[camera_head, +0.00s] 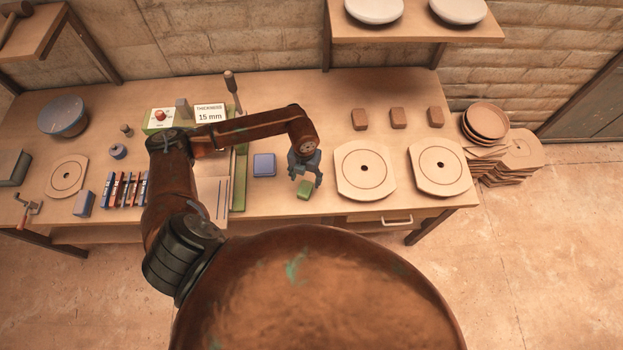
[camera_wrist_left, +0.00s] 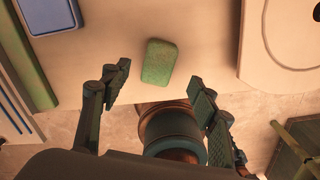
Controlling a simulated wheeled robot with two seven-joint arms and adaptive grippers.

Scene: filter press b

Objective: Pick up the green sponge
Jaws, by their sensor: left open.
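The green sponge (camera_head: 304,188) lies flat near the front edge of the workbench, just below my left gripper (camera_head: 305,178). In the left wrist view the sponge (camera_wrist_left: 159,62) is a rounded green block lying beyond the fingertips, between the lines of the two fingers. My left gripper (camera_wrist_left: 158,85) is open, with nothing between its fingers. The sponge looks apart from both fingers. My right gripper is not in view.
A blue tray-like block (camera_head: 264,165) lies left of the sponge, and a round-holed plate (camera_head: 365,171) lies close on its right. A second plate (camera_head: 439,168) lies farther right. The bench front edge is close to the sponge. Three brown blocks (camera_head: 398,118) sit behind.

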